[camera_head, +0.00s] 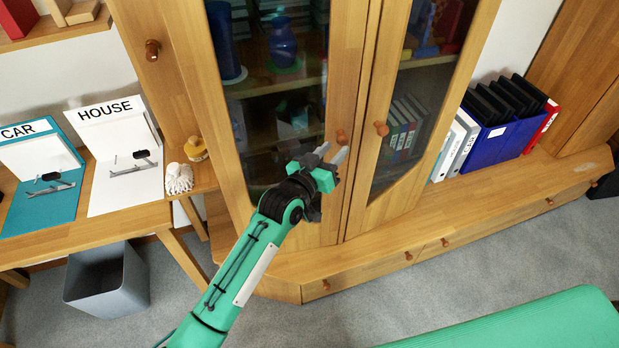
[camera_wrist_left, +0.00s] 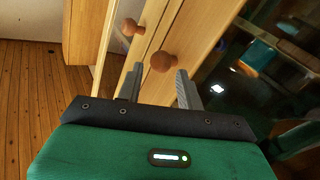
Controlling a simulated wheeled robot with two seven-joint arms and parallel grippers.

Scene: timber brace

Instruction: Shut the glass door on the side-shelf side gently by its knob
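A wooden cabinet has two glass doors, a left one (camera_head: 228,120) and a right one (camera_head: 410,165). The left door's round brown knob (camera_head: 341,136) is just beyond the fingertips of my left gripper (camera_head: 331,153). In the left wrist view, a knob (camera_wrist_left: 163,62) sits in line with the gap between the two fingers of the gripper (camera_wrist_left: 161,80). The fingers are apart and hold nothing; I cannot tell whether they touch the knob. The other door's knob (camera_head: 381,128) also shows in the wrist view (camera_wrist_left: 129,27). How far either door is ajar is unclear. My right gripper is out of view.
A desk at left holds the CAR (camera_head: 43,205) and HOUSE (camera_head: 125,185) boards. A grey bin (camera_head: 108,285) stands on the carpet. Several binders (camera_head: 500,135) stand on the low sideboard (camera_head: 470,225) at right. A vase (camera_head: 283,42) is behind the left door's glass.

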